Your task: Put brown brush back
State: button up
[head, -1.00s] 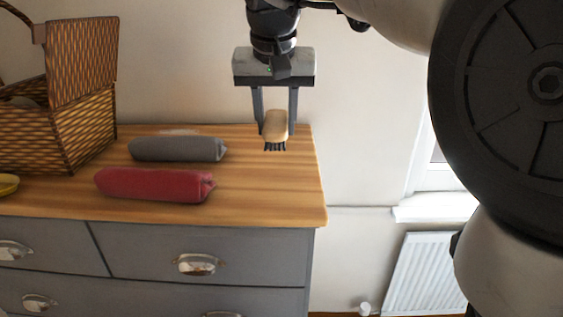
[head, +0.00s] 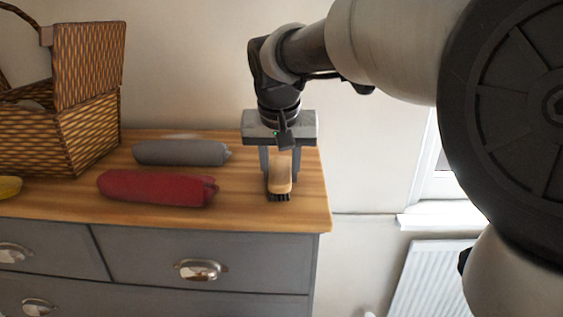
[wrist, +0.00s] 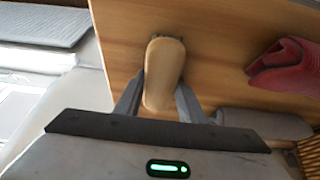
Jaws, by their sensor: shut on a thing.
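The brown brush (head: 280,175) has a light wooden back and dark bristles that point down. It is at the right end of the wooden dresser top (head: 250,208), near the front right corner. My gripper (head: 279,178) points down and is shut on the brush, with one finger on each side. The wrist view shows the brush back (wrist: 163,74) between my two fingers (wrist: 160,95). The bristles look close to the dresser top; I cannot tell if they touch it.
A red rolled pouch (head: 157,188) and a grey rolled pouch (head: 180,152) lie left of the brush. An open wicker basket (head: 60,130) stands at the far left, with part of a yellow thing (head: 9,187) in front. Bare wood surrounds the brush.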

jog(key=shift+f, duration=0.2)
jog(key=o, duration=0.9)
jog(key=shift+s+r, duration=0.1)
jog(key=shift+r, duration=0.45)
jog(key=p+v, duration=0.1)
jog(key=v, duration=1)
jog(key=shift+t, duration=0.5)
jog(key=s+d+f, duration=0.5)
jog(key=s, duration=0.1)
jog(key=s+d+f, duration=0.4)
jog(key=s+f, duration=0.1)
jog(key=s, duration=0.1)
jog(key=s+d+f, duration=0.5)
jog(key=s, duration=0.1)
jog(key=shift+s+d, duration=0.3)
jog(key=shift+s, duration=0.1)
